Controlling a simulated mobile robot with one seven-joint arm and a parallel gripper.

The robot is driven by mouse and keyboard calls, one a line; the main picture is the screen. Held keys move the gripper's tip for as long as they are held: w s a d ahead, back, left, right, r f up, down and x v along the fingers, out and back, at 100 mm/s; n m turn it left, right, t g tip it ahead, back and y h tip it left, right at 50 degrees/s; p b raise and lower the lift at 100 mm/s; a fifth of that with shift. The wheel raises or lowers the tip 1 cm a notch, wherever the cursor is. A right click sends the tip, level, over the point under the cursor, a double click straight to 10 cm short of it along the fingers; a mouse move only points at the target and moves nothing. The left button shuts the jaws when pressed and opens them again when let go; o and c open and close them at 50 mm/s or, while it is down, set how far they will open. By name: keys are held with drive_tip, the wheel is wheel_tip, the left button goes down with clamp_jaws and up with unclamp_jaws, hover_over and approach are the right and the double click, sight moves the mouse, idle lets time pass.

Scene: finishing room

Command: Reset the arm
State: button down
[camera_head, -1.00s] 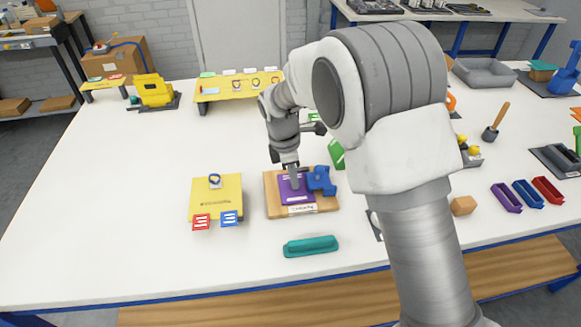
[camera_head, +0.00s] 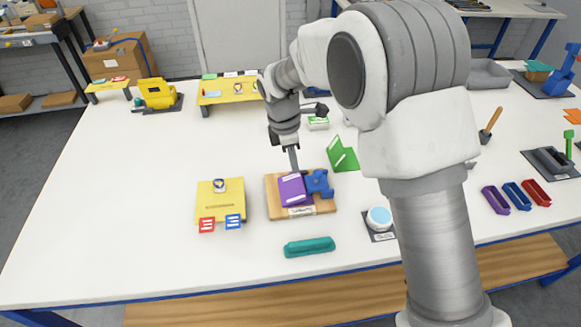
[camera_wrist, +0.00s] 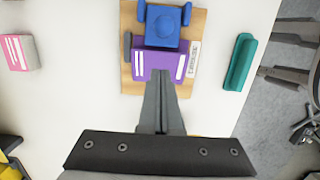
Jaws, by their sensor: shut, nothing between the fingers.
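My gripper (camera_head: 294,168) is shut and empty, its fingers pointing down just behind a purple piece (camera_head: 292,188). The purple piece has white stripes and lies on a wooden board (camera_head: 319,207) with a white label. A blue fixture (camera_head: 319,183) sits on the board beside it. In the wrist view the shut fingertips (camera_wrist: 161,76) overlap the edge of the purple piece (camera_wrist: 150,64); I cannot tell whether they touch it. The blue fixture (camera_wrist: 162,27) also shows there. My upper arm hides part of the table on the right.
A yellow board (camera_head: 207,203) with red and blue tags stands left. A teal tray (camera_head: 309,247) lies in front, a round pale-blue-topped item (camera_head: 379,217) to the right, a green bracket (camera_head: 343,155) behind.

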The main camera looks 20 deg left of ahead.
drive_tip(key=shift+r+p, duration=0.3)
drive_tip(key=shift+r, duration=0.45)
drive_tip(key=s+d+r+m+t+y, duration=0.1)
drive_tip(key=s+d+r+m, duration=0.1)
drive_tip(key=d+r+m, duration=0.5)
drive_tip(key=s+d+r+m+t+y, duration=0.15)
drive_tip(key=d+r+m, duration=0.25)
drive_tip(key=d+r, duration=0.65)
drive_tip(key=s+d+r+m+t, duration=0.2)
drive_tip(key=s+d+m, duration=1)
drive_tip(key=s, duration=0.5)
drive_tip(key=d+h, duration=0.1)
drive_tip(key=d, duration=0.1)
drive_tip(key=shift+d+r+m, duration=0.25)
drive_tip(key=shift+d+m, duration=0.05)
drive_tip(key=shift+m, duration=0.1)
